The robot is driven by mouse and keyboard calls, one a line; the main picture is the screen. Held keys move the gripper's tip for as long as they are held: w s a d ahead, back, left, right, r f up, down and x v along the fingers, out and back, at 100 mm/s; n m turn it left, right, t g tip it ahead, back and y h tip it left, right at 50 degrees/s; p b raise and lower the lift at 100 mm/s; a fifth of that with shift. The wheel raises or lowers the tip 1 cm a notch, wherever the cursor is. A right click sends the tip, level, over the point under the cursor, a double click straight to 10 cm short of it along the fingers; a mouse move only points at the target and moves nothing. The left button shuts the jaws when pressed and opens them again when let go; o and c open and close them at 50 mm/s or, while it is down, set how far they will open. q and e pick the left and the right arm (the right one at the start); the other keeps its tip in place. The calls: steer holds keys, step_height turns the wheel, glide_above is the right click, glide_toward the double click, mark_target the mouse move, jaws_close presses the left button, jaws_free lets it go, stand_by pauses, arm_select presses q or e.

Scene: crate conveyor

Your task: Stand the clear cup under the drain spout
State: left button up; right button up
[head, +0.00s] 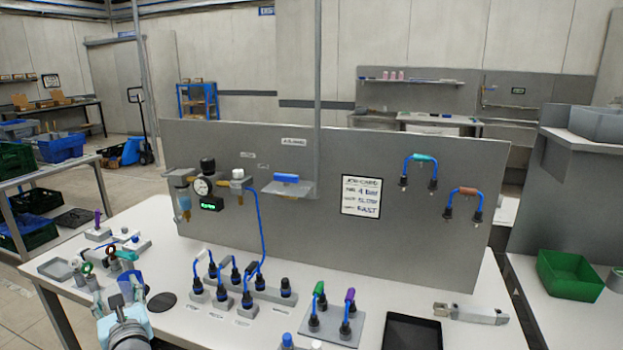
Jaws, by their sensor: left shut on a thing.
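My left gripper (132,289) is low at the left front of the white table, shut on a small pale, see-through thing that looks like the clear cup (136,277). Fingers and small size hide much of its shape. The drain spout is at the bottom of the filter bowl (183,202), at the left end of the grey panel; its tip is too small to make out. The gripper is in front of and left of the bowl, apart from it. A flat black disc (161,302) lies on the table just right of the gripper. My right gripper is not in view.
A gauge (201,187) and green display (210,204) sit beside the bowl. Blue hose loops and black connectors (247,300) stand right of the disc. Small fittings (88,268) and a grey tray (60,269) crowd the left edge. Bare table lies below the bowl.

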arm_select(q)
steer(key=s, duration=0.2)
steer(key=shift+s+d+r+m+t+h, duration=0.25)
steer(key=shift+s+d+m+t+h, duration=0.05)
steer(key=shift+d+h, duration=0.1)
steer(key=s+d+m+g+h, duration=0.4)
steer(key=s+d+m+h, duration=1.4)
steer(key=d+h, duration=0.5)
steer(key=s+h, duration=0.1)
steer(key=h, duration=0.1)
steer(key=shift+d+h, duration=0.2)
steer(key=shift+h, duration=0.1)
steer(key=shift+f, duration=0.1)
